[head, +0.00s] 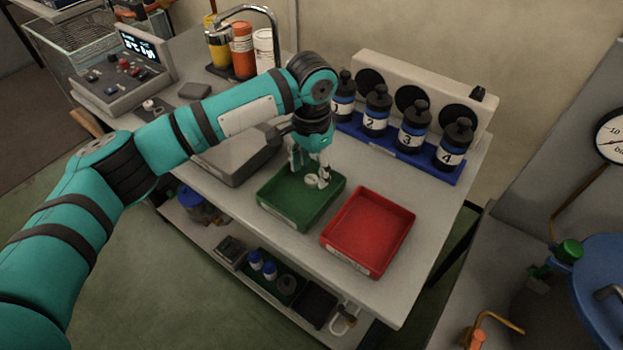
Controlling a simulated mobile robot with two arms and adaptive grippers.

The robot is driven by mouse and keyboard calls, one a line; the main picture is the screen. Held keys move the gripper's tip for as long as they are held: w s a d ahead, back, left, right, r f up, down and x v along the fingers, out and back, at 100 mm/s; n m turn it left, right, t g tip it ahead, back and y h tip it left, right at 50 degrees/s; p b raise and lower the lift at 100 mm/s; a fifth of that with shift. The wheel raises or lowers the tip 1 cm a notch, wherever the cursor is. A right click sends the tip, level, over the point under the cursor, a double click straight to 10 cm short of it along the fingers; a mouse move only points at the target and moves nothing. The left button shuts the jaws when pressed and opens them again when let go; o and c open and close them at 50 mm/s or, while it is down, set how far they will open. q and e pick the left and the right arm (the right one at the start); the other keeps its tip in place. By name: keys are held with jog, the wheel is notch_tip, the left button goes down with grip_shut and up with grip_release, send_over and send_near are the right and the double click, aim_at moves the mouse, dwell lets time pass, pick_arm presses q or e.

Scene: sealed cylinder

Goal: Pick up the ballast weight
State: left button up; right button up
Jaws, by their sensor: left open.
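My left gripper (309,173) is open and points down over the green tray (274,211) on the bench. Its pale fingertips reach into the tray's space. A small pale round object (311,181) shows in the tray, close to the fingertips. It may be the ballast weight, but it is too small to be sure, and the fingers partly cover it. I cannot tell whether the fingers touch it. My right gripper is not in view.
A red tray (369,232) stands right of the green one. Several numbered black bottles (413,126) stand in a blue rack behind. A grey flat device (236,160) is left of the green tray. A lower shelf holds a dark bin (314,302). A blue drum (602,262) stands at right.

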aim_at(311, 181)
pick_arm(q)
jog(key=shift+f, duration=1.2)
jog(key=c, duration=1)
jog(key=shift+r, duration=0.1)
